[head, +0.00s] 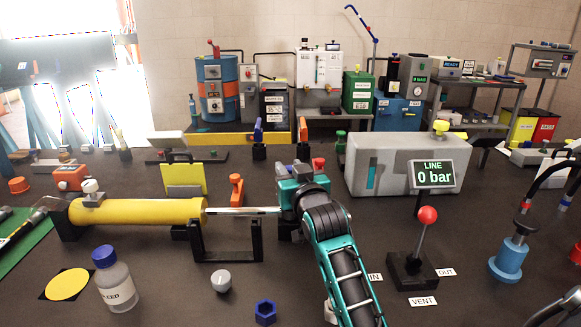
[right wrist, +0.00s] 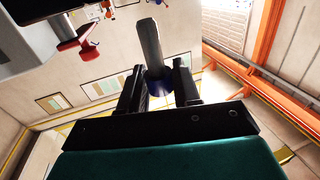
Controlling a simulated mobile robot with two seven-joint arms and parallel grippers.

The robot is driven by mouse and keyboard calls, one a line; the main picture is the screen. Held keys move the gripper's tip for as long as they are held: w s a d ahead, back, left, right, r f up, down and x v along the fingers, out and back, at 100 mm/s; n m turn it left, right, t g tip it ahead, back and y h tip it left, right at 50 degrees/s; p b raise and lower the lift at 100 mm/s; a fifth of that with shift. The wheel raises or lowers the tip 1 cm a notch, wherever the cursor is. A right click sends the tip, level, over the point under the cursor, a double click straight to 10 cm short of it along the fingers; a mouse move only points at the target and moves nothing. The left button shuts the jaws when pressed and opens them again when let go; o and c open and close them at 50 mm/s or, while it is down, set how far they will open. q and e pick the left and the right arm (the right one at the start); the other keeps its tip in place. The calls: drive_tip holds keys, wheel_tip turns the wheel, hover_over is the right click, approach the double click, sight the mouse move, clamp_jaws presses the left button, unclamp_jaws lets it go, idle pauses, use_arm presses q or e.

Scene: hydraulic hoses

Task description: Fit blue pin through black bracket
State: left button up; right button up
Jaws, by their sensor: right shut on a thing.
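My right arm comes in from the bottom in the head view. Its teal and black gripper (head: 293,190) is at the right end of a silver rod (head: 242,211) that leaves a yellow cylinder (head: 135,212). In the right wrist view the gripper (right wrist: 160,80) is shut on the blue pin (right wrist: 160,88), at its blue part; a grey shaft (right wrist: 151,45) stands out beyond the fingers. The head view hides the pin. A dark piece (head: 287,233), perhaps the black bracket, is partly hidden below the gripper; I cannot tell whether the pin touches it. My left gripper is not in view.
A black U-shaped frame (head: 226,257) stands below the rod. A lever with a red knob (head: 427,214) and a gauge reading 0 bar (head: 433,174) stand to the right. A bottle (head: 114,281), a grey knob (head: 221,281) and a blue nut (head: 265,312) are in front.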

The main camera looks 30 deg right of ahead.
drive_tip(key=shift+f, duration=0.2)
drive_tip(key=shift+p, duration=0.3)
idle(0.5)
idle(0.3)
idle(0.4)
drive_tip(key=shift+p, duration=0.35)
idle(0.4)
drive_tip(key=shift+p, duration=0.35)
drive_tip(key=shift+f+b, duration=0.6)
drive_tip(key=shift+f, duration=0.3)
drive_tip(key=shift+f+b, duration=0.65)
drive_tip(key=shift+f, duration=0.5)
